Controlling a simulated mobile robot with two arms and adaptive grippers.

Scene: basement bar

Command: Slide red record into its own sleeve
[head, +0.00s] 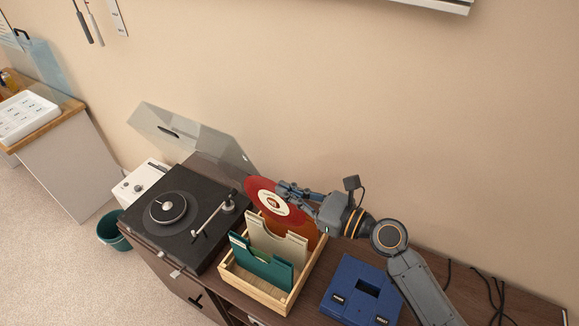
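The red record (258,189) with a pale centre label is tilted at the back of a wooden crate (252,292). My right gripper (287,192) reaches in from the right and is at the record's upper right edge, apparently shut on it. The crate holds a green sleeve (262,265), a beige sleeve (262,236) and an orange-red sleeve (312,230) at the back. The record is in front of or partly in the orange-red sleeve's mouth; I cannot tell which. Its lower edge is hidden behind the beige sleeve. My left gripper is out of view.
A black turntable (160,232) with its clear lid raised (190,135) stands left of the crate. A blue box (352,290) sits to the right, under my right arm. Cables (490,293) lie at the far right. The wall is close behind.

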